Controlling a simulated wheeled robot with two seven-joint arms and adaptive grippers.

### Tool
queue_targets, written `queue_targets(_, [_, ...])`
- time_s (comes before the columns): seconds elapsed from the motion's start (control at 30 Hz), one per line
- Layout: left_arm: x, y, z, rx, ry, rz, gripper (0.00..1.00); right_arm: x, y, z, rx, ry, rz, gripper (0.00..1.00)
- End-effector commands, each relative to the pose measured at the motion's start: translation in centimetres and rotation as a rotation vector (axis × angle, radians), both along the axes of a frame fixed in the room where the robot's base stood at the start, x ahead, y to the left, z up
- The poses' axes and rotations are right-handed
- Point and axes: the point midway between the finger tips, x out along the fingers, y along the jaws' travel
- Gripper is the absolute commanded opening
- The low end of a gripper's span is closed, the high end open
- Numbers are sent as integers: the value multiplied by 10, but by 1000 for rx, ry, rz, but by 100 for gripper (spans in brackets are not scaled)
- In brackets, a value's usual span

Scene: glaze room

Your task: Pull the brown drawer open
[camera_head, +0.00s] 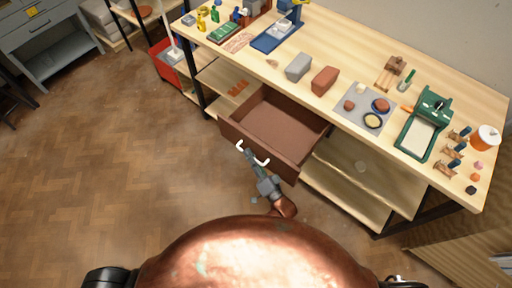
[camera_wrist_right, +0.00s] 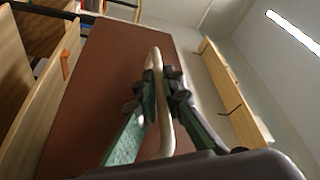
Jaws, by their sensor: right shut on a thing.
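The brown drawer (camera_head: 282,122) hangs below the workbench top and stands well out from it, with its empty inside showing. Its front panel (camera_wrist_right: 115,75) fills much of the right wrist view. A pale bar handle (camera_wrist_right: 158,80) is fixed to that front; in the head view its two ends show as white hooks (camera_head: 262,161). My right gripper (camera_head: 250,158) is at the drawer front, and in the right wrist view its green fingers (camera_wrist_right: 157,98) are closed around the handle. My left gripper does not show.
The wooden workbench top (camera_head: 340,45) carries a grey block (camera_head: 299,67), a red-brown block (camera_head: 325,80), a grey mat (camera_head: 351,97) and a green tool (camera_head: 424,125). Lower shelves (camera_head: 345,182) lie right of the drawer. The parquet floor (camera_head: 110,150) at left is clear.

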Motion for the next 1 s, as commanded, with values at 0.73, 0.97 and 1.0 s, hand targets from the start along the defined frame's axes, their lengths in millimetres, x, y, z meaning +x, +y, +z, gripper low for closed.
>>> queue_targets(0.73, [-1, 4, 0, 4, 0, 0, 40, -4, -3, -2, -1, 0, -1, 16])
queue_targets(0.97, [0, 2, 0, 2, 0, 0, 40, -33, -23, -11, -3, 3, -1, 16])
queue_targets(1.0, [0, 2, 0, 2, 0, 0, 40, -40, -28, -13, -3, 3, -1, 16])
